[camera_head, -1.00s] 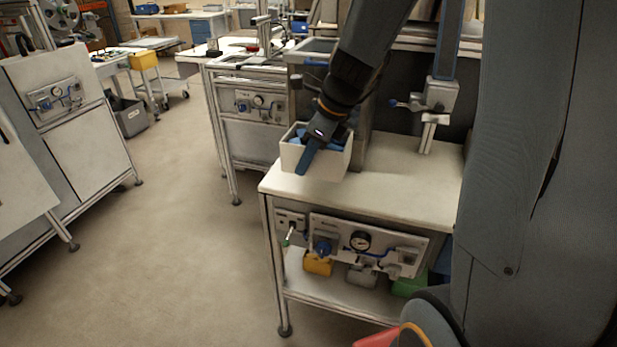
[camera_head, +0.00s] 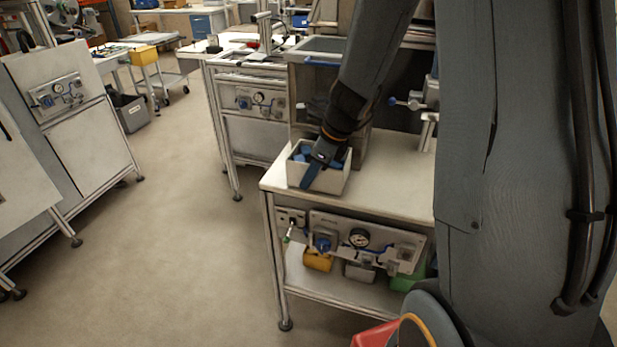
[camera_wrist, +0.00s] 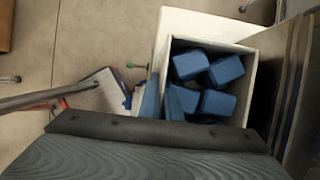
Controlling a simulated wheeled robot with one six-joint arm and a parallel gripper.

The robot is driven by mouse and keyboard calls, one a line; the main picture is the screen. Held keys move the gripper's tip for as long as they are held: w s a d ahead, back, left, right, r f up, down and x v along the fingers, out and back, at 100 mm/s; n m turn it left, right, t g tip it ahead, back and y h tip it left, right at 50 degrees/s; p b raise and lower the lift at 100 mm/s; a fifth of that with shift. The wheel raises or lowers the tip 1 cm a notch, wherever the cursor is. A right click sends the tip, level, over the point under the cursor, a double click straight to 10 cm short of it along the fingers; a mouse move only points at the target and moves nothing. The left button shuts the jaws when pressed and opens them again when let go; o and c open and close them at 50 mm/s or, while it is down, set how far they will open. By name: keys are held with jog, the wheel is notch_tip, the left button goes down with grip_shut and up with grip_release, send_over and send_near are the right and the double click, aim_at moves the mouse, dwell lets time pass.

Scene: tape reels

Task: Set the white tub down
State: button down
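The white tub (camera_head: 328,184) is at the left front part of the white bench top (camera_head: 395,190), with several blue blocks (camera_head: 303,152) inside. My gripper (camera_head: 311,174) reaches down to its near wall, with one blue finger outside. In the wrist view the tub (camera_wrist: 215,28) opens toward the camera, and my gripper (camera_wrist: 162,100) has a finger on each side of its left wall, shut on it. The tub looks upright. Its underside is hidden, so I cannot tell whether it touches the bench top.
A grey box-like unit (camera_head: 368,150) stands close behind the tub. A panel with a gauge (camera_head: 359,238) hangs under the bench top, above a shelf with yellow (camera_head: 318,261), grey and green bins. The bench top right of the tub is clear.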

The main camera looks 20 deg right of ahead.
jog(key=shift+f, duration=0.2)
jog(key=c, duration=2)
grip_release()
